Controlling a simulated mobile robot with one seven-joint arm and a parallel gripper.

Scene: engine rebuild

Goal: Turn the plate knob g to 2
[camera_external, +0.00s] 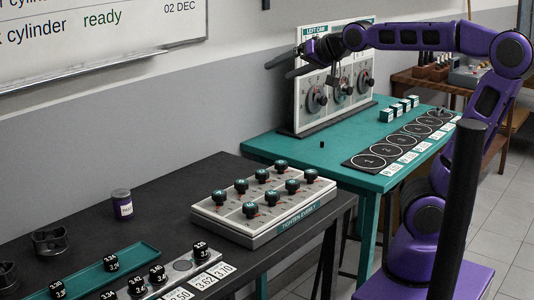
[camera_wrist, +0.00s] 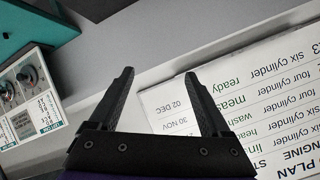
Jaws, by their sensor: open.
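The grey plate (camera_external: 225,220), with a teal front label reading "TIGHTEN EVENLY", lies on the dark bench in the external view. Two rows of black knobs (camera_external: 272,197) with teal caps stand on it. Their letters are too small to read, so I cannot tell which is g or where it points. My gripper (camera_external: 279,67) is open and empty, high up in front of the upright "LEFT CAM" panel (camera_external: 299,95), well away from the plate. In the wrist view my gripper (camera_wrist: 160,73) has its fingers spread over the wall and whiteboard; the plate is not visible there.
The teal table (camera_external: 268,144) carries the upright panel with dials, small teal boxes (camera_external: 400,107) and a black strip of numbered circles (camera_external: 370,160). On the dark bench stand a purple-labelled jar (camera_external: 122,204) and a teal tray (camera_external: 115,268). The whiteboard (camera_wrist: 235,95) hangs on the wall.

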